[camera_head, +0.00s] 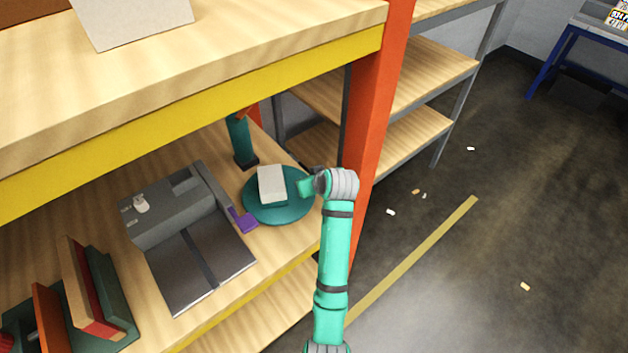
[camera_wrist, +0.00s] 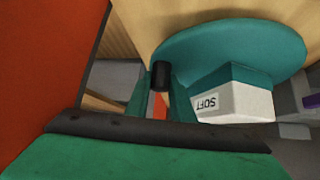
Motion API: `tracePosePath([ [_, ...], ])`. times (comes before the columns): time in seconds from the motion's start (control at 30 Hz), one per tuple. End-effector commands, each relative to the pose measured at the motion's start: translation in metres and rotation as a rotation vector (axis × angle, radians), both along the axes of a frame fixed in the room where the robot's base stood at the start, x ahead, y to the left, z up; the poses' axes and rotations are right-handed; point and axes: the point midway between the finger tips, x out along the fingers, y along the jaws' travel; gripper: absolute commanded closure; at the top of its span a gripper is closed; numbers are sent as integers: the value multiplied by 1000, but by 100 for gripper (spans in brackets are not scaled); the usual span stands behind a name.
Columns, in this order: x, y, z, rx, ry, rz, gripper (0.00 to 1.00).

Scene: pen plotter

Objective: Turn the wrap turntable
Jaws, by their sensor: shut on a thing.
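The wrap turntable is a round teal disc (camera_head: 283,212) on the wooden shelf, and it fills the top of the wrist view (camera_wrist: 225,40). A white box with a teal side and the word SOFT (camera_wrist: 235,98) sits on the disc; from the head it shows as a pale block (camera_head: 272,190). A short dark peg (camera_wrist: 160,74) stands at the disc's near rim. My gripper (camera_wrist: 159,92) is shut on this peg, with a finger on each side. In the head view my gripper (camera_head: 306,187) is at the disc's right edge, and the peg is hidden there.
A grey machine (camera_head: 175,212) stands left of the disc, with a purple piece (camera_head: 243,220) between them. A dark teal post (camera_head: 241,140) stands behind. The orange rack upright (camera_head: 372,110) is close to my arm. A yellow-fronted shelf (camera_head: 200,105) hangs above.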

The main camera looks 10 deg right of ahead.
Motion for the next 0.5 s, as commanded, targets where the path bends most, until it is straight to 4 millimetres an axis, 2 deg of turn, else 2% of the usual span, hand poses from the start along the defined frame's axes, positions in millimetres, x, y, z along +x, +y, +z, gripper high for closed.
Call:
tracePosePath([
  [0.37,0,1,0,0,0,4,100],
  [0.4,0,1,0,0,0,4,74],
  [0.47,0,1,0,0,0,4,60],
  [0.5,0,1,0,1,0,4,60],
])
